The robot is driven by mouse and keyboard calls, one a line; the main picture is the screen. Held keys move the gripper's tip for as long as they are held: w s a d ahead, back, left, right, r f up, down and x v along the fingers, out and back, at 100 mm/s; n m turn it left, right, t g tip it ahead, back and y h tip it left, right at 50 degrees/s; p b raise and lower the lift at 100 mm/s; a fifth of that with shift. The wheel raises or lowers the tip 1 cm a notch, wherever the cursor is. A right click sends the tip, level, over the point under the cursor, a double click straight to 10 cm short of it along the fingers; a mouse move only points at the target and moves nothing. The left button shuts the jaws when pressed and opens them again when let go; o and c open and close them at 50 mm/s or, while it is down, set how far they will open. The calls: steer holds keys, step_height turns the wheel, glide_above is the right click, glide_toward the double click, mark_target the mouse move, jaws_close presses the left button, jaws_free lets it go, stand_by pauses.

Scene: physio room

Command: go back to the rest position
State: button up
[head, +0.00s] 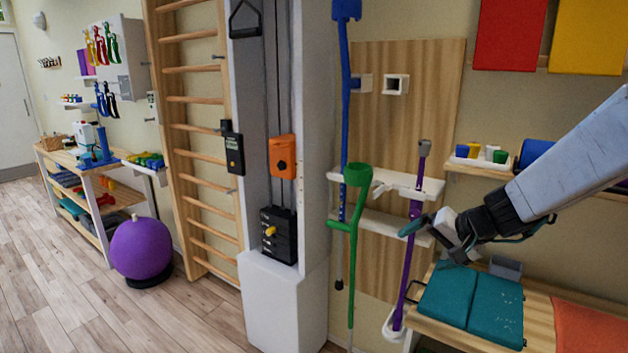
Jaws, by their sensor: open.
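My arm (565,170) reaches in from the right edge of the head view. My gripper (424,226) is at its end, pointing left, beside the purple cane (412,240) on the rack. The jaws are small and partly dark, and nothing shows between them. From this angle I cannot tell whether the gripper touches the cane. A green crutch (354,240) and a blue crutch (345,110) hang to its left at the white rack (390,181).
Below my gripper is a wooden bench with teal pads (470,303) and an orange mat (590,328). A shelf with several small cups (475,153) is behind the arm. A grey pulley column (305,120) stands to the left. A purple ball (141,248) and open floor (60,290) lie further left.

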steer(key=s+a+r+n+g, duration=0.25)
steer(key=s+g, duration=0.25)
steer(key=s, duration=1.3)
steer(key=s+d+r+n+h, duration=0.1)
steer(key=s+d+r+h, duration=0.1)
steer(key=s, duration=0.5)
steer(key=s+d+r+n+h, duration=0.1)
steer(key=s+d+r+h, duration=0.1)
steer(key=s, duration=0.6)
steer(key=shift+h, duration=0.8)
steer(key=shift+d, duration=0.1)
